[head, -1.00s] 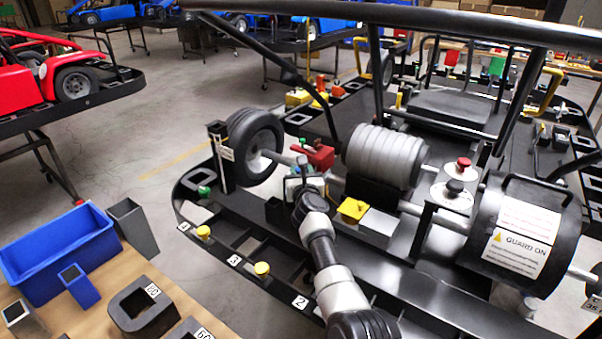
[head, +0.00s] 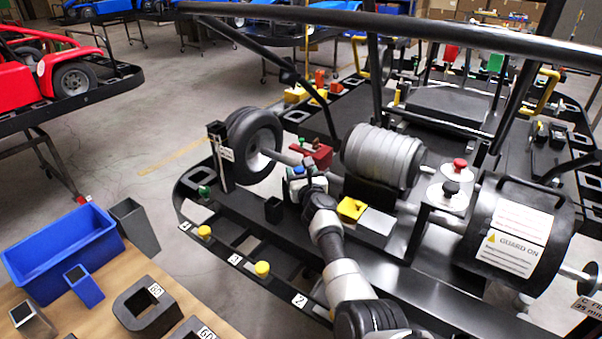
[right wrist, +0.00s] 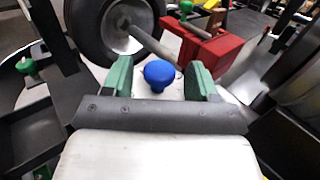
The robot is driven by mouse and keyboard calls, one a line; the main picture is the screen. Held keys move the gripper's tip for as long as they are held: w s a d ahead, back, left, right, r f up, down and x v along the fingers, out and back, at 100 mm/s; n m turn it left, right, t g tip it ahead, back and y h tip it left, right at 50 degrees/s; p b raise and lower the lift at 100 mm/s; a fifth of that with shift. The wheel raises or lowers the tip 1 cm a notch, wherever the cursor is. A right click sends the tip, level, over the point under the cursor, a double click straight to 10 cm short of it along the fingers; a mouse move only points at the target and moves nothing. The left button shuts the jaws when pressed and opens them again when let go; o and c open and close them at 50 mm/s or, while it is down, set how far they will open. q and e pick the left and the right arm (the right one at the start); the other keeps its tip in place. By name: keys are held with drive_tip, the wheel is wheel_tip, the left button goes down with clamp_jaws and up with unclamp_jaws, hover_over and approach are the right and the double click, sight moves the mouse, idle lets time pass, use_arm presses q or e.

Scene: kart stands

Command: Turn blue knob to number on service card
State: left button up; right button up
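The blue knob (right wrist: 160,75) is round and sits between the two green fingers of my right gripper (right wrist: 160,80) in the right wrist view. Thin gaps show on both sides of it, so the gripper is open around it. In the head view, my right gripper (head: 298,178) is over the kart's front-left area, with a bit of the blue knob (head: 299,170) showing. I see no readable number scale around the knob. A white card (head: 227,153) hangs on the black post by the wheel; its text is too small to read. My left gripper is not in view.
A red block (head: 318,154) with a lever and a black wheel (head: 255,145) stand close beyond my right gripper. Yellow knobs (head: 262,268) with number tags line the kart's near edge. A guard drum (head: 520,230) is at right. A blue bin (head: 65,255) stands on the table at lower left.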

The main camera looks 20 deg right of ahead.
drive_tip(key=shift+r, duration=0.1)
drive_tip(key=shift+s, duration=0.2)
drive_tip(key=s+p, duration=0.6)
drive_tip(key=s, duration=0.4)
drive_tip(key=shift+s+a+p, duration=0.2)
drive_tip(key=shift+s+p, duration=0.05)
drive_tip(key=shift+p, duration=0.15)
